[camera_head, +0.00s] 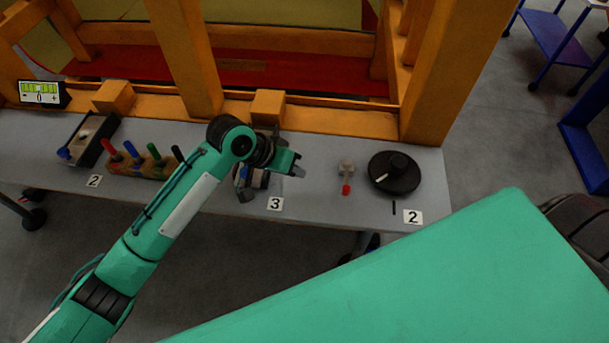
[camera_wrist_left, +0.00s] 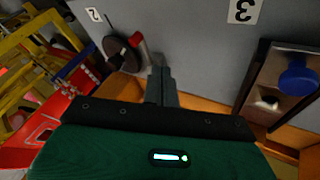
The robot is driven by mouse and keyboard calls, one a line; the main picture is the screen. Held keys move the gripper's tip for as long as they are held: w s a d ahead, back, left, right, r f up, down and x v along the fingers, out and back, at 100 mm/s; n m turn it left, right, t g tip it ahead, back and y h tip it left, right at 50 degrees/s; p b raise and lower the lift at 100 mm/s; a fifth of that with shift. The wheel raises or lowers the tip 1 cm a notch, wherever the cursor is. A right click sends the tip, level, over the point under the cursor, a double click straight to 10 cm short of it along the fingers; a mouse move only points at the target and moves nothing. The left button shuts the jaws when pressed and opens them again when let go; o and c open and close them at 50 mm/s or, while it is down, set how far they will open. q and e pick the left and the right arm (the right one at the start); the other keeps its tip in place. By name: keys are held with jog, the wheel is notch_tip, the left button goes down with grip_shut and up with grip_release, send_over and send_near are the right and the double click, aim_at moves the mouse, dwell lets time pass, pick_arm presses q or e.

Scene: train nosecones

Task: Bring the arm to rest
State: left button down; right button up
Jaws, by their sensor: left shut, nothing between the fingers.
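My left arm reaches in from the lower left over the grey table (camera_head: 325,185). My left gripper (camera_head: 300,171) is above the table, near the "3" label (camera_head: 275,204). In the left wrist view its fingers (camera_wrist_left: 160,62) are together with nothing between them. Parts of a device show under the wrist beside that label; the arm hides the rest. In the wrist view, a panel with a blue knob (camera_wrist_left: 299,76) lies to the right of the fingers. My right gripper is not in view.
A small red-tipped lever (camera_head: 346,178) and a black disc (camera_head: 394,174) stand right of the gripper. A wooden rack (camera_head: 135,166) with several coloured handles and a black box (camera_head: 92,140) are at left. Orange posts (camera_head: 186,55) rise behind the table.

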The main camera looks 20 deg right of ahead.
pick_arm(q)
jog(key=s+a+f+n+t+y, duration=0.1)
jog(key=s+a+f+n+y, duration=0.15)
jog(key=s+a, duration=0.75)
jog(key=s+a+f+n+t+y, duration=0.2)
jog(key=s+a+f+n, duration=0.15)
jog(key=a, duration=1.25)
jog(key=s+a+f+n+t+y, duration=0.1)
jog(key=s+a+f+n+y, duration=0.15)
jog(key=s+a, duration=0.75)
jog(key=w+a+f+g, duration=0.1)
jog(key=w+f, duration=0.1)
jog(key=f, duration=1.4)
jog(key=w+a+f, duration=0.1)
jog(key=a+f, duration=0.1)
jog(key=f, duration=1.3)
jog(key=s+a+f+g, duration=0.1)
jog(key=s+a+f, duration=0.2)
jog(key=s+f, duration=1.6)
notch_tip(320, 180, down, 2)
jog(key=shift+s+a+f+m+b, duration=0.1)
jog(key=shift+s+a+m+b, duration=0.1)
jog(key=shift+m+b, duration=0.15)
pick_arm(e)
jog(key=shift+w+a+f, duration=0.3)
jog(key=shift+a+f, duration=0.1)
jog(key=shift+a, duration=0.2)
